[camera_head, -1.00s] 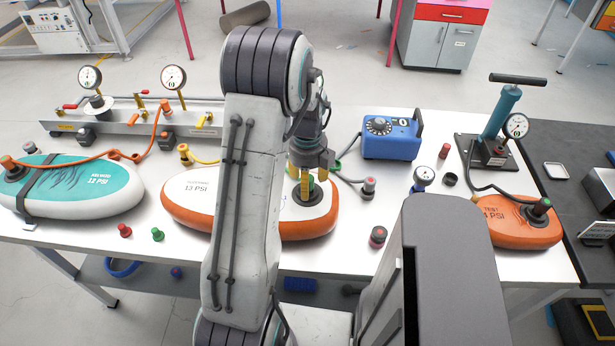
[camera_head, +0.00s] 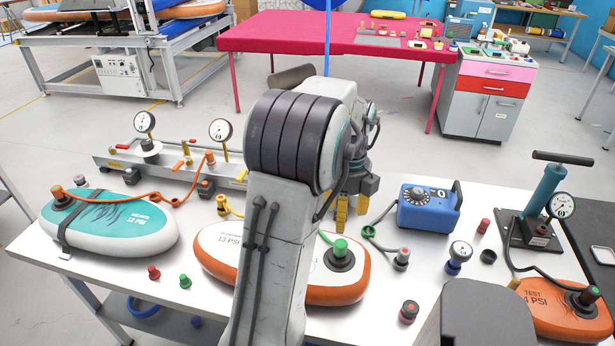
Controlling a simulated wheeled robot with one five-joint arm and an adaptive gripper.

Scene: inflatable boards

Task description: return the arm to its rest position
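My arm rises through the middle of the head view and bends over at a dark ribbed joint. My gripper (camera_head: 352,209) hangs behind that joint with its two yellow fingers pointing down. A gap shows between the fingers and nothing is seen in it, so it is open and empty. The orange and white 13 PSI board (camera_head: 216,244) lies on the white table, partly hidden by my arm. A green-topped plug (camera_head: 340,247) stands upright in the board's black valve, below and apart from the fingers.
A blue dial box (camera_head: 428,212) stands right of my gripper. A hand pump (camera_head: 545,195) and an orange test board (camera_head: 565,310) are at the right. A teal board (camera_head: 105,220) and a gauge rail (camera_head: 170,170) are at the left. A pink table (camera_head: 290,32) stands behind.

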